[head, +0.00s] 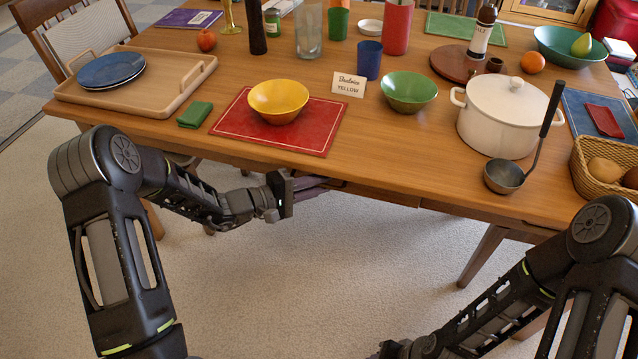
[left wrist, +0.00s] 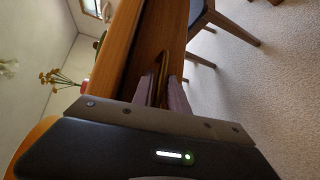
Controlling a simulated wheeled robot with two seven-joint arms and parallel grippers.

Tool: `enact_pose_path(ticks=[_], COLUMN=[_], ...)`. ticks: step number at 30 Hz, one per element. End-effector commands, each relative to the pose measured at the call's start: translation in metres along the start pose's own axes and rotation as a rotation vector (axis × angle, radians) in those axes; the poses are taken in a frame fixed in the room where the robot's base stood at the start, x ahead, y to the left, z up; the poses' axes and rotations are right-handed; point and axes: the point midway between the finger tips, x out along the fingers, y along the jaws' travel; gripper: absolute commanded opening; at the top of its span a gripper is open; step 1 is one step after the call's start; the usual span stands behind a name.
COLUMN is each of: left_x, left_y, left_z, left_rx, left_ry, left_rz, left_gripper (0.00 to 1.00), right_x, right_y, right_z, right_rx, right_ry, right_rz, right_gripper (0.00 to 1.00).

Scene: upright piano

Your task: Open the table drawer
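The wooden table (head: 235,149) has a drawer (head: 385,196) under its front edge, mostly hidden by the tabletop in the head view. My left gripper (head: 312,184) reaches in from the left, just below this edge. In the left wrist view, the two fingers of my left gripper (left wrist: 161,93) sit close together on either side of a thin, brass-coloured drawer handle (left wrist: 163,72) and appear shut on it. The drawer front (left wrist: 158,38) looks close to the table frame. My right gripper is low in the head view, cut off at the bottom edge.
A red placemat (head: 240,128) with a yellow bowl (head: 278,99) lies above the left gripper. A ladle (head: 504,176) and a bread basket (head: 597,182) stand near the front right edge. The carpet (head: 330,290) before the table is clear.

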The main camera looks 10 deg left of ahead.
Motion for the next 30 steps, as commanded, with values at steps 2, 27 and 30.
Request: enact_pose_path(ticks=[2, 27, 30], left_x=[-0.0001, -0.0006, -0.0006], left_y=[0.0, -0.0005, -0.0005], left_z=[0.0, 0.0001, 0.0001], left_rx=[0.0, -0.001, -0.001], left_ry=[0.0, 0.0, 0.0], left_rz=[0.0, -0.001, -0.001], left_gripper=[0.19, 0.0, 0.0], right_x=[0.0, 0.0, 0.0], right_y=[0.0, 0.0, 0.0], right_z=[0.0, 0.0, 0.0], right_rx=[0.0, 0.0, 0.0], right_ry=[0.0, 0.0, 0.0], right_rz=[0.0, 0.0, 0.0], right_gripper=[0.36, 0.36, 0.36])
